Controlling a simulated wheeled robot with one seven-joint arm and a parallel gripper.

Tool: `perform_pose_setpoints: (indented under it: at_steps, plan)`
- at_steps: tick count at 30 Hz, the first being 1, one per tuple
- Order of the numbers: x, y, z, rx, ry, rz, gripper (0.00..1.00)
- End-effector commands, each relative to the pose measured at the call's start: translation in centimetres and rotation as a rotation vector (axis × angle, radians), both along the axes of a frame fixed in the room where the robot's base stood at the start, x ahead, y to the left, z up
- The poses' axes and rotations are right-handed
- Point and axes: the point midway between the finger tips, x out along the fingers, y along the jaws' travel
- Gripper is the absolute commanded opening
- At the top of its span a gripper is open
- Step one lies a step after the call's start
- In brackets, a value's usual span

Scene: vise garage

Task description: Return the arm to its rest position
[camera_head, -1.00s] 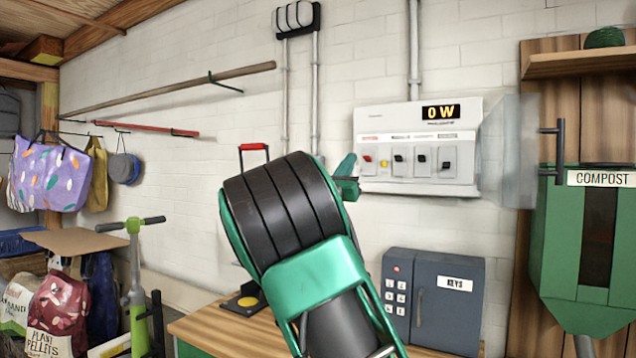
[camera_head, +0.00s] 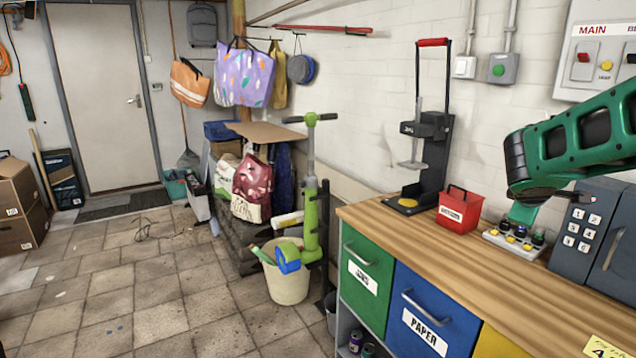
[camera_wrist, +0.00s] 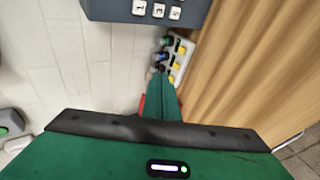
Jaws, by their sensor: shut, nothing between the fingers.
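My green arm reaches in from the right edge of the head view, bent downward at its black-banded wrist. My gripper (camera_head: 523,214) points down over the workbench (camera_head: 465,248), just above or beside a small pale tray (camera_head: 511,246) of dark and yellow round pieces; I cannot tell if it touches. In the wrist view the green fingers (camera_wrist: 161,84) are together and empty, beside the tray (camera_wrist: 180,62). The fingertips partly overlap the tray in both views.
A grey keypad safe (camera_head: 585,226) stands close right of my gripper. A red box (camera_head: 459,209) and a black press-like stand (camera_head: 430,155) are to its left. The bench front is clear. A bucket (camera_head: 287,279) and scooter (camera_head: 311,205) stand on the floor left.

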Motion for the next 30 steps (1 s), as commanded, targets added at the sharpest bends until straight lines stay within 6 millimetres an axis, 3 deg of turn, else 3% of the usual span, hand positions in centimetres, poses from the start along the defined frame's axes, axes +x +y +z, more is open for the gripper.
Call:
perform_pose_setpoints:
  at_steps: [3,9,15,25,30]
  plan:
    - [-2.9,5.4,-2.9,0.290,-0.050,-0.058,0.00]
    - [-8.5,14.5,-6.0,0.667,-0.051,-0.185,0.00]
    - [-13.0,19.8,-7.4,0.848,-0.014,-0.293,0.00]
    - [-19.2,25.3,-9.1,0.998,0.055,-0.448,0.00]
    - [-21.9,21.8,-9.6,0.992,0.067,-0.590,0.00]
